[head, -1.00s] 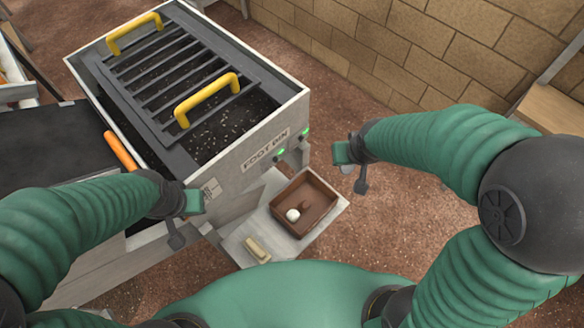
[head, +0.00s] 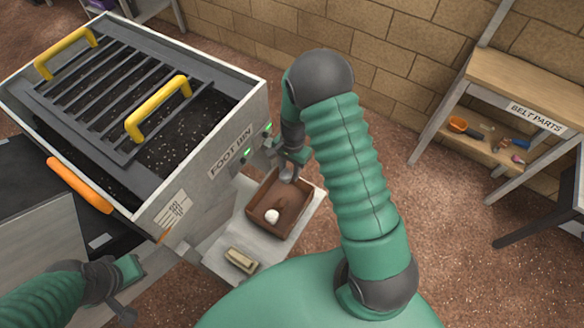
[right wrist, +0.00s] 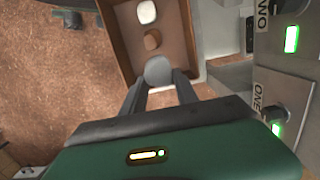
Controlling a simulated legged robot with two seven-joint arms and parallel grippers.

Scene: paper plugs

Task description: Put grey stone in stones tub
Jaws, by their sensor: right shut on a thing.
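My right gripper (head: 288,172) is at the far end of an open brown tray (head: 296,224). In the right wrist view its two fingers (right wrist: 160,88) are shut on a rounded grey stone (right wrist: 158,68), at the tray's near edge; I cannot tell whether the stone still touches the tray floor. A brown stone (right wrist: 152,40) and a white stone (right wrist: 147,12) lie in the tray; the white one also shows in the head view (head: 272,216). My left gripper (head: 127,285) is low at the left, away from the tray; its jaw opening is unclear. No tub labelled for stones is readable.
The tray sits on a pale shelf (head: 222,243) with a small beige block (head: 241,260), below the grey FOOT BIN (head: 205,178) with its yellow-handled grate. A BELT PARTS bench (head: 500,78) stands at the right. The ground between is clear.

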